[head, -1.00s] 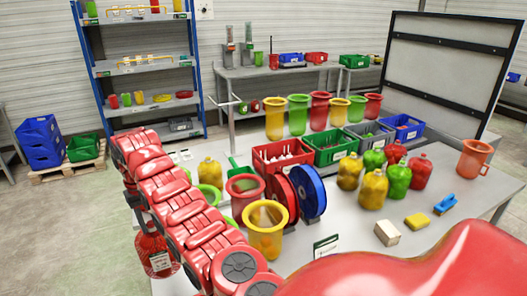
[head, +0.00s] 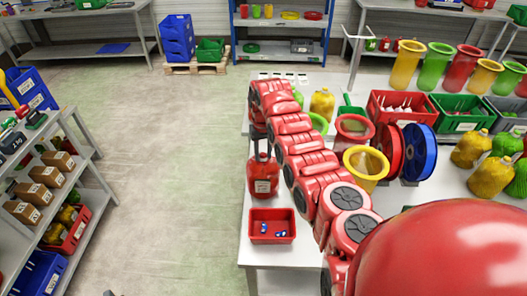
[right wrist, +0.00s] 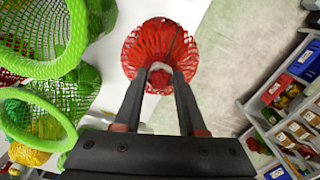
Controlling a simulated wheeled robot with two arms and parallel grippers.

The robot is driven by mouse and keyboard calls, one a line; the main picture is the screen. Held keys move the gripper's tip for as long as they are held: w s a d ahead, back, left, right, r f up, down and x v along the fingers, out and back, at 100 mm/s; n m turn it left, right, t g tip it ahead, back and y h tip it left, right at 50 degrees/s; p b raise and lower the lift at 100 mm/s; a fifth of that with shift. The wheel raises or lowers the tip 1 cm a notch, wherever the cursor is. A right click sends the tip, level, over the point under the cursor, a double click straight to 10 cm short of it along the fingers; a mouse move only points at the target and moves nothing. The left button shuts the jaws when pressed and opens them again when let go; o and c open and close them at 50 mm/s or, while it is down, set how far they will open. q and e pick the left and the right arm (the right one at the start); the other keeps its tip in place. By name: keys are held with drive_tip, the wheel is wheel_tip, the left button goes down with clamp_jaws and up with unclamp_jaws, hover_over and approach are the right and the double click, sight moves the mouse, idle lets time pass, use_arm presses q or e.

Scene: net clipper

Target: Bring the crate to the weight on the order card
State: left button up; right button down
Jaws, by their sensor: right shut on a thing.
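My right gripper (head: 258,138) is shut on the top of a filled red net bag (head: 262,178) with a white label. The bag hangs upright at the left end of the white table, just behind a small red crate (head: 271,239); I cannot tell whether it touches the table. In the right wrist view, the fingertips (right wrist: 160,72) pinch the neck of the red net bag (right wrist: 158,40). The crate holds a few small blue-and-white pieces. My left gripper is not in view. I cannot make out an order card now.
Net-holding tubes, including a yellow one (head: 365,183), and red and blue reels (head: 421,152) stand right of my arm. A shelf with brown boxes (head: 47,176) stands at the left. The floor between is clear.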

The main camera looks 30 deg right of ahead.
drive_tip(key=shift+f, duration=0.65)
drive_tip(key=shift+c, duration=2.4)
unclamp_jaws()
